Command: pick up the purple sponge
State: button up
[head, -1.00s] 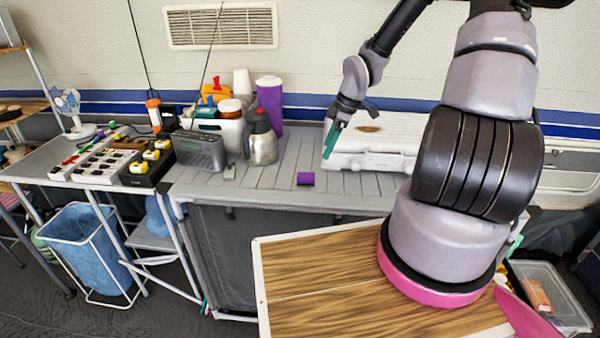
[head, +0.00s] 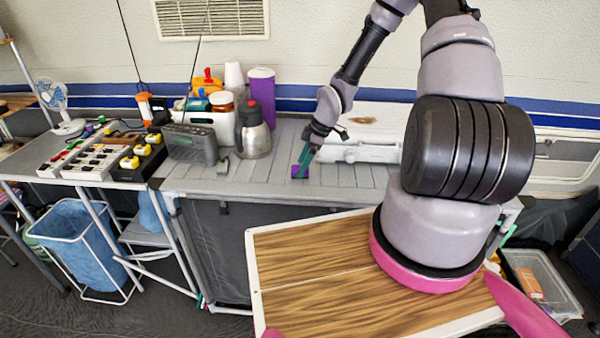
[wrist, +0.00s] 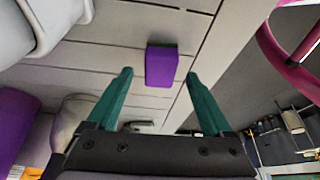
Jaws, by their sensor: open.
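The purple sponge (head: 299,172) is a small block lying on the grey slatted counter (head: 345,176) near its front edge. In the wrist view the sponge (wrist: 161,66) lies just beyond the fingertips, in line with the gap between them. My gripper (head: 304,158) is open, its teal fingers pointing down right at the sponge in the head view and partly overlapping it. In the wrist view my gripper (wrist: 160,74) has nothing held between its fingers. I cannot tell whether a finger touches the sponge.
A steel flask (head: 253,132), a grey radio (head: 190,144) and a tall purple container (head: 262,96) stand left of the gripper. A white case (head: 360,143) lies close behind and right. A wood-topped table (head: 320,270) is in front. The counter's front strip is mostly clear.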

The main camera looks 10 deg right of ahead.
jog(key=shift+a+f, duration=0.15)
jog(key=shift+f, duration=0.25)
jog(key=shift+c, duration=0.3)
grip_shut()
notch_tip(320, 180, up, 10)
